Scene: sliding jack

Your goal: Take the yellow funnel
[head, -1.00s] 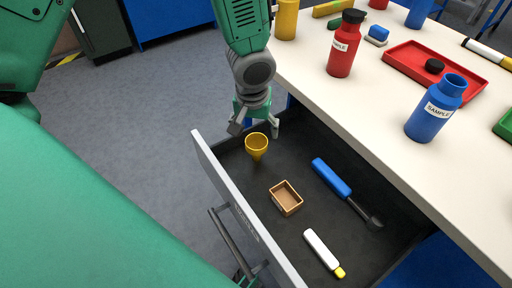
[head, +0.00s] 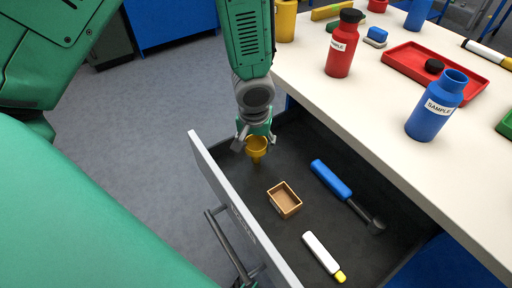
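The yellow funnel (head: 257,149) stands in the open drawer (head: 222,176), near its far left end, with its narrow end down. My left gripper (head: 255,140) points down right above the funnel, with one finger on each side of its rim. The fingers are spread apart; I cannot tell whether they touch the funnel. The gripper partly hides the top of the funnel. My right gripper does not clearly show.
The drawer also holds a small brown box (head: 285,200), a blue-handled tool (head: 332,180) and a white marker (head: 323,256). The white table (head: 380,113) beside it carries a red bottle (head: 342,45), a blue bottle (head: 437,105) and a red tray (head: 422,58).

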